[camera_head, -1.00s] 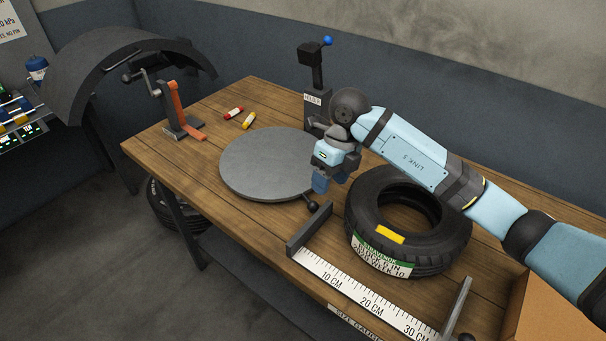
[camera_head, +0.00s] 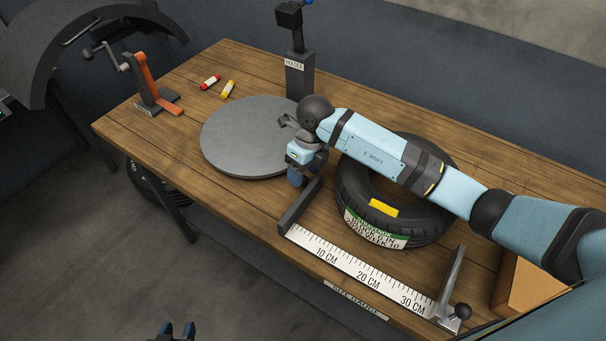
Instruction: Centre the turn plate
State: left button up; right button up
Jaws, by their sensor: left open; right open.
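The turn plate (camera_head: 245,140) is a flat grey disc lying on the wooden bench (camera_head: 225,68), left of the tyre. My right gripper (camera_head: 297,178) comes in from the right and points down at the plate's front right edge. It is open, with its blue fingers low beside the rim; I cannot tell whether they touch anything. The gripper and wrist cover that part of the edge, and no knob shows there now. My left gripper (camera_head: 177,331) shows only its dark blue fingertips at the bottom edge, open and empty, over the floor in front of the bench.
A black tyre (camera_head: 350,205) lies right of the plate, partly under my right arm. A size gauge (camera_head: 355,268) runs along the bench front. A dark post (camera_head: 298,75) stands behind the plate.

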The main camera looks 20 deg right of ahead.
jog(key=shift+a+f, duration=0.2)
jog(key=shift+f, duration=0.9)
jog(key=shift+s, duration=0.1)
